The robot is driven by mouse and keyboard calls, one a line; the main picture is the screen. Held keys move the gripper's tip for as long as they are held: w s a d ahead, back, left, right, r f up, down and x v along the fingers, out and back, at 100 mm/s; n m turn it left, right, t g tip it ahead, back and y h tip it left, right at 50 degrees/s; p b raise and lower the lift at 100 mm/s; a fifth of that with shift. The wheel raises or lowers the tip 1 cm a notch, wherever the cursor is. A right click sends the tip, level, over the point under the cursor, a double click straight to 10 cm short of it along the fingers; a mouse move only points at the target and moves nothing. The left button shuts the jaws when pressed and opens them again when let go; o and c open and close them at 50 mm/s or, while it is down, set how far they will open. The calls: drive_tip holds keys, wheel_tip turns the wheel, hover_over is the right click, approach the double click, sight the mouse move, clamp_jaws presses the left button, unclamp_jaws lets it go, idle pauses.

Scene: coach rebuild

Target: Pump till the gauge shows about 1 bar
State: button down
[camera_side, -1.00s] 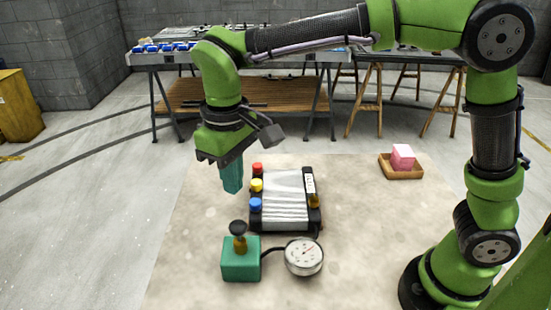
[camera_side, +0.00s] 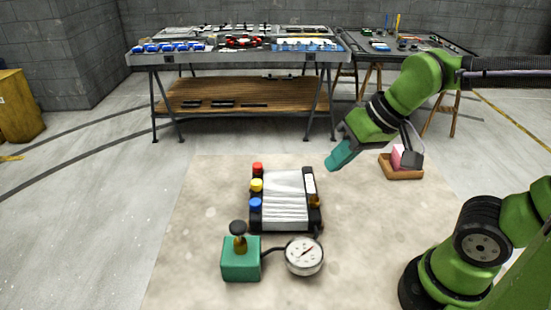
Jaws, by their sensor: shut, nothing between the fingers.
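The pump is a green block (camera_side: 241,261) with a dark knob (camera_side: 238,228) on a brass-coloured stem, standing at the front of the mat. A round white gauge (camera_side: 304,256) lies to its right, joined by a black hose. Its face has a red and dark needle, but the reading is too small to tell. My gripper (camera_side: 333,163) has teal fingers, shut with nothing in them. It is in the air, tilted down to the left, behind and to the right of the pump, well away from the knob.
A black-framed device (camera_side: 286,227) with red, yellow and blue caps sits behind the pump and gauge. A wooden tray (camera_side: 402,174) with a pink block (camera_side: 397,156) is at the back right, near my gripper. The mat's left side (camera_side: 200,220) is clear. Workbenches stand behind.

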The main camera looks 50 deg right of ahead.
drive_tip(key=d, duration=0.1)
drive_tip(key=s+d+r+m+t, duration=0.1)
drive_tip(key=shift+s+d+r, duration=0.15)
drive_tip(key=shift+s+d, duration=0.15)
drive_tip(key=shift+d, duration=0.05)
drive_tip(key=c, duration=1.8)
unclamp_jaws()
drive_tip(key=shift+c, duration=0.2)
